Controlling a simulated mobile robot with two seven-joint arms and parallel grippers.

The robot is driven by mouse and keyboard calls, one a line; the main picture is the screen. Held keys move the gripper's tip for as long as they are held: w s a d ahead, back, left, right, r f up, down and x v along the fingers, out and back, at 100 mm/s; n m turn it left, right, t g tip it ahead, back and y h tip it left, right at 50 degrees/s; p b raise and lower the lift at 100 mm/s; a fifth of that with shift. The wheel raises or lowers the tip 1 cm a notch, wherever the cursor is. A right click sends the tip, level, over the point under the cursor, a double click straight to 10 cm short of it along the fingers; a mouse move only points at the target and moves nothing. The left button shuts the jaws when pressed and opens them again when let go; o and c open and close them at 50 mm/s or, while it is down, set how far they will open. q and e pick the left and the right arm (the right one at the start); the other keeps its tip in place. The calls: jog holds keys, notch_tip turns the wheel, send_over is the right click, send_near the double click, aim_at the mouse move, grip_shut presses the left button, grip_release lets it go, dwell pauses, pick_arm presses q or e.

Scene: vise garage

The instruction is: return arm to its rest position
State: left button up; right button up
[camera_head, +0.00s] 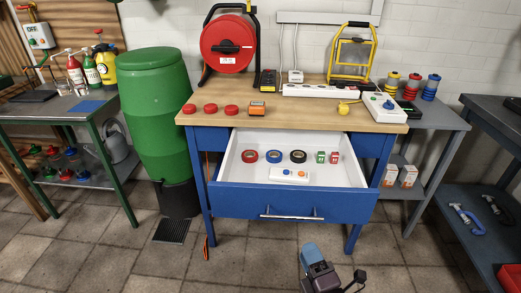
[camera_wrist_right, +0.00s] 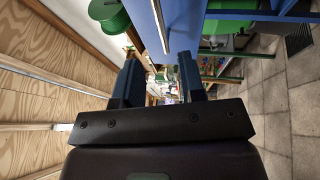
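My right arm comes in at the bottom of the head view. Its gripper (camera_head: 352,282) is low over the tiled floor, in front of the blue workbench and apart from it. In the right wrist view its two fingers (camera_wrist_right: 160,84) stand apart with nothing between them, so it is open and empty. My left arm and gripper are not in view.
The workbench drawer (camera_head: 297,205) is pulled out, holding tape rolls, small green and red items and a white block. A green barrel (camera_head: 158,110) stands left. Shelves (camera_head: 500,140) stand right. The floor (camera_head: 265,265) in front is clear.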

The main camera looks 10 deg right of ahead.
pick_arm(q)
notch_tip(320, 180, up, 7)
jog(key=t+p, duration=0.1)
jog(key=p, duration=0.7)
pick_arm(e)
jog(key=s+d+m+g+h, duration=0.1)
jog(key=s+d+m+g, duration=0.2)
jog(key=s+m, duration=0.6)
jog(key=s+d+f+m+g+h, duration=0.1)
jog(key=s+d+m+g, duration=0.3)
jog(key=s+m, duration=0.6)
jog(key=s+g, duration=0.1)
jog(key=s, duration=0.3)
jog(key=shift+f+g, duration=0.15)
jog(key=shift+g, duration=0.25)
